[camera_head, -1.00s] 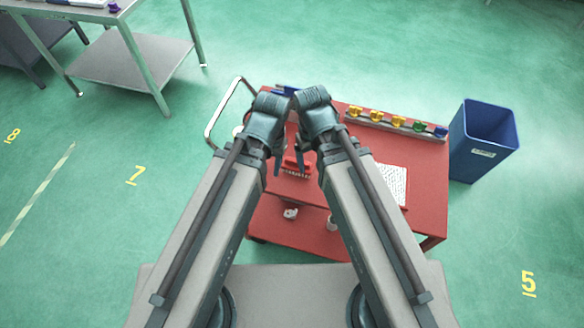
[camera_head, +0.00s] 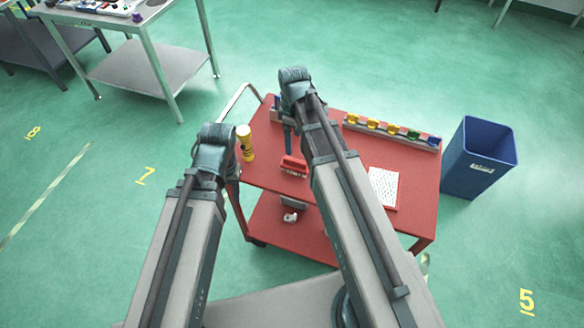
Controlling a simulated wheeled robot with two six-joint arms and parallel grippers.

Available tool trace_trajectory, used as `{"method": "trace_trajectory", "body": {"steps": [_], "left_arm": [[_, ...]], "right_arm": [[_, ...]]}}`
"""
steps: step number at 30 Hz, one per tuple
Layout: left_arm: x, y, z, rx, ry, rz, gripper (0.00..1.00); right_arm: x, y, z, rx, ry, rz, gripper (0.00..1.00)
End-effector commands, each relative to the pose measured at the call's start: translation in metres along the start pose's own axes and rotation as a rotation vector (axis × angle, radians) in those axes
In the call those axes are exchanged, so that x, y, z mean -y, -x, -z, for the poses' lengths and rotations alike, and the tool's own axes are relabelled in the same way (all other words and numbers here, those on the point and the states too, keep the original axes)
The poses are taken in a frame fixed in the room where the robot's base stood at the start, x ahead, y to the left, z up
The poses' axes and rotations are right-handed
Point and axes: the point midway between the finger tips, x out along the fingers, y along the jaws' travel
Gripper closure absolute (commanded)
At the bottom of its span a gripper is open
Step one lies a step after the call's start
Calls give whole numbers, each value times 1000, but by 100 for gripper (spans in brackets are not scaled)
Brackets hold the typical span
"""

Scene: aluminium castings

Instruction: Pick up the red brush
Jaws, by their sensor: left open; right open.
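The red brush (camera_head: 293,166) lies on the top of the red cart (camera_head: 264,181), in the gap between my two arms, with pale bristles along its lower edge. My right gripper (camera_head: 288,140) points down over the cart top, just beyond the brush; it is open with nothing visible in it. My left gripper (camera_head: 236,196) hangs at the cart's left edge, left of the brush; it is open, and its own wrist partly hides its fingers. Neither gripper visibly touches the brush.
A yellow bottle (camera_head: 245,144) stands close to my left gripper. A rack of coloured knobs (camera_head: 393,130) and a white sheet (camera_head: 384,188) are on the cart's right side. A blue bin (camera_head: 480,160) stands right of the cart. A grey table (camera_head: 150,18) is at upper left.

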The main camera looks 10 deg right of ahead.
Motion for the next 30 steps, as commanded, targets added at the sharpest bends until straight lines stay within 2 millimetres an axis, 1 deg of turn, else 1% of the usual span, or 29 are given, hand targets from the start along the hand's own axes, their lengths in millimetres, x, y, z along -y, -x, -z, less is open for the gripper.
{"method": "trace_trajectory", "body": {"steps": [1,5,15,18,21,26,30], "left_arm": [[-1,-6,0,0,0,0,50],[-2,-21,1,0,0,0,50],[-7,-70,4,0,0,0,50],[-8,-81,5,0,0,0,50],[-8,-84,5,0,0,0,50],[-8,-83,5,0,0,0,50],[-9,-90,5,0,0,0,50]], "right_arm": [[0,-6,0,0,0,0,15],[0,-21,0,0,-1,0,15],[0,-71,0,0,-1,0,15],[0,-81,0,0,-1,0,15],[0,-85,0,0,-1,0,15],[0,-84,-1,0,-2,0,15],[0,-90,-2,0,-2,0,15]]}}
